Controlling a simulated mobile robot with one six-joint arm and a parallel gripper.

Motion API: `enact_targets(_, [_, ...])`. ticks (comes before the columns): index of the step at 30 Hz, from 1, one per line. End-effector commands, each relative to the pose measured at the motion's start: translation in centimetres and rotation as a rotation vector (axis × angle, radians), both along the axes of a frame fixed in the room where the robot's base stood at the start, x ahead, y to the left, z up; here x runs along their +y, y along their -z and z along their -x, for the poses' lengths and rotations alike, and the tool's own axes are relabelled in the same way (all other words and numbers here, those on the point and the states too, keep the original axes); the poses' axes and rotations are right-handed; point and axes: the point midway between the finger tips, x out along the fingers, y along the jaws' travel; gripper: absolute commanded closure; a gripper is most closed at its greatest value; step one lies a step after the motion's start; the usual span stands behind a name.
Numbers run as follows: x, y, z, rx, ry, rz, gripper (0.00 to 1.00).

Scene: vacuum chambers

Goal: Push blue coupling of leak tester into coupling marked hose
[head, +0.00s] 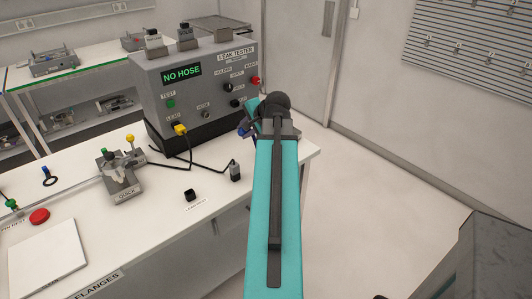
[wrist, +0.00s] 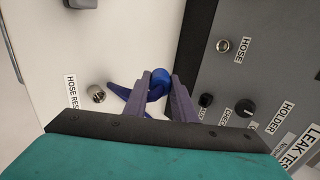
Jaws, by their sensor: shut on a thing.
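My gripper (wrist: 160,77) is shut on the blue coupling (wrist: 159,82) in the wrist view, with the coupling's rounded blue end between the fingertips. A blue stretch reaches from it toward the left. The metal coupling marked HOSE (wrist: 223,45) is on the grey panel of the leak tester, to the right of and apart from the blue coupling. In the head view, the leak tester (head: 150,90) shows NO HOSE in green, and its HOSE coupling (head: 205,114) is bare. There my arm hides most of the gripper; a little blue shows at its left side.
A metal post (wrist: 97,94) beside the HOSE REST label stands empty on the white bench. A yellow plug (head: 180,129) with a black cable is at the tester's LEAK port. A small dark block (head: 190,195) and a clamp fixture (head: 121,177) stand on the bench (head: 160,217).

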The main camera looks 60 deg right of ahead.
Motion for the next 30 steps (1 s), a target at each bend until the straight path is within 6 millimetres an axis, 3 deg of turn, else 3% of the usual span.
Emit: enact_targets(30, [1.7,0.2,-2.6,-0.298,0.000,0.099,1.00])
